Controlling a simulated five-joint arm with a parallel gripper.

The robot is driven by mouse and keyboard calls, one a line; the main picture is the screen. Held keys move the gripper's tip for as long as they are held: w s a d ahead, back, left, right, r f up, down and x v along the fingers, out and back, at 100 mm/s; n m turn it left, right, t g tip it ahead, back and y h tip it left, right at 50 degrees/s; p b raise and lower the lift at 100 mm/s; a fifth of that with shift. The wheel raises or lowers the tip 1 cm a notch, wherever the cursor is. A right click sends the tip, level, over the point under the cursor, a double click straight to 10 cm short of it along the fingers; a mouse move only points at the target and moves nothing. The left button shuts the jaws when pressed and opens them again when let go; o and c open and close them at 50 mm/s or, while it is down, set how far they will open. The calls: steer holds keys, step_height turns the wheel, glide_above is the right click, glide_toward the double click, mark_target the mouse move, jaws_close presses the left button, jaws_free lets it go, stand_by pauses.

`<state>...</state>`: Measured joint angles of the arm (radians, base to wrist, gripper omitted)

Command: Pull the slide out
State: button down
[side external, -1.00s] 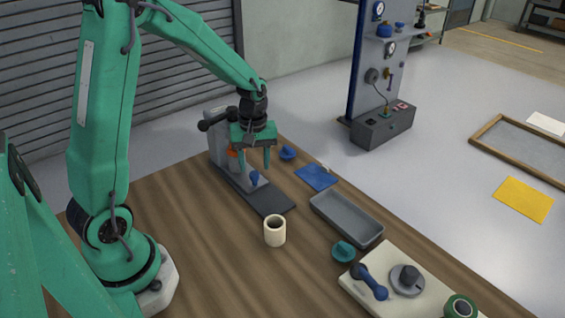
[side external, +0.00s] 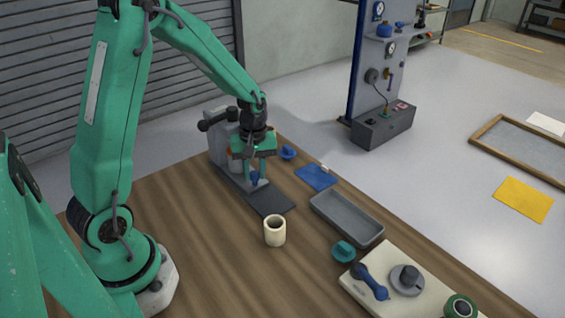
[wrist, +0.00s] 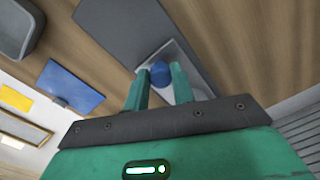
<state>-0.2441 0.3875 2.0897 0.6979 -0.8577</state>
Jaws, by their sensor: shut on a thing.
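The slide (side external: 229,178) is a flat grey plate at the foot of a grey upright device (side external: 218,143) on the wooden table. A small blue knob (side external: 255,178) stands on the slide. A dark flat mat (side external: 271,202) lies just in front of it. My green gripper (side external: 256,181) reaches down over the slide, its fingers on either side of the knob. In the wrist view the blue knob (wrist: 160,74) sits between the two fingertips (wrist: 159,80), and my gripper is shut on it. The mat (wrist: 135,32) shows beyond the knob. The fingers partly hide the slide.
A cream cup (side external: 274,231) stands near the mat. A grey tray (side external: 346,219), blue cloth (side external: 316,177), teal knob (side external: 343,252) and another blue knob (side external: 288,152) lie to the right. A cream board (side external: 412,292) is at front right. Bare wood lies left of the cup.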

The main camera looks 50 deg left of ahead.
steer(key=shift+w+d, duration=0.1)
steer(key=shift+d, duration=5.2)
steer(key=c, duration=1.2)
jaws_free()
steer(key=shift+o, duration=0.2)
steer(key=shift+a+r, duration=0.1)
step_height(320, 180, up, 8)
